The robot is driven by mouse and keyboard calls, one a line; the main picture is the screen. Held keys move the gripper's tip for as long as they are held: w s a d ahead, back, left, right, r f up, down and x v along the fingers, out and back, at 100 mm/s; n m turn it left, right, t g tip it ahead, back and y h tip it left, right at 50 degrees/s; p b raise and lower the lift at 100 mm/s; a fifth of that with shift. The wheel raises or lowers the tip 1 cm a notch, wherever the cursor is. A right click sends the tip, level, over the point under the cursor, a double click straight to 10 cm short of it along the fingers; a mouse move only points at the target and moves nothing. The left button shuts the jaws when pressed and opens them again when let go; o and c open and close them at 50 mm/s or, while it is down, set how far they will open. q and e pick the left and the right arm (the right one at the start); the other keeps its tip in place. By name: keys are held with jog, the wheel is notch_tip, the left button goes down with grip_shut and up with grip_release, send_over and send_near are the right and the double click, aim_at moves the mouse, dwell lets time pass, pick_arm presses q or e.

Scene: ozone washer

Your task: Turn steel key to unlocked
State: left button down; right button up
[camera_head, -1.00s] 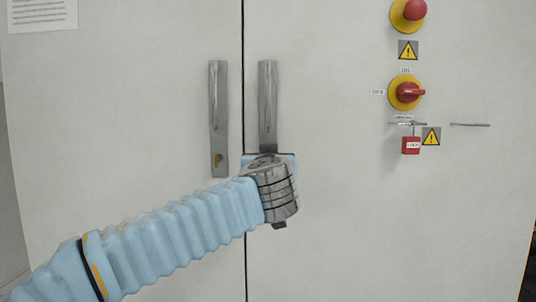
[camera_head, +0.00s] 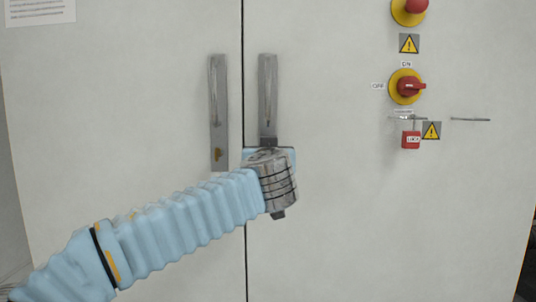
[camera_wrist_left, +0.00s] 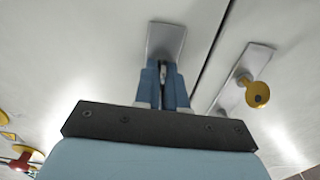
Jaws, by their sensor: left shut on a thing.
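A tall steel handle plate (camera_head: 268,95) stands just right of the door seam, with my left gripper (camera_head: 268,155) at its lower end. In the left wrist view, the fingers of my left gripper (camera_wrist_left: 163,70) are closed against the lower part of this plate (camera_wrist_left: 166,38). A thin silvery piece, seemingly the steel key (camera_wrist_left: 162,73), shows between the fingers; most of it is hidden, so its turn angle cannot be told. A brass key (camera_wrist_left: 256,94) sits in the neighbouring left plate (camera_head: 218,110), apart from my gripper. My right gripper is not in view.
The pale cabinet doors (camera_head: 340,220) fill the view.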

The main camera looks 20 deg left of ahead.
pick_arm(q)
jog(key=shift+m, duration=0.3)
jog(key=m+b, duration=0.1)
jog(key=m, duration=0.2)
jog(key=shift+d+f, duration=0.1)
jog(key=m, duration=0.2)
jog(key=shift+m, duration=0.3)
jog(key=m, duration=0.2)
jog(key=shift+m, duration=0.4)
jog(key=m+p, duration=0.1)
jog(key=m, duration=0.7)
jog(key=shift+m, duration=0.3)
jog(key=shift+f, duration=0.1)
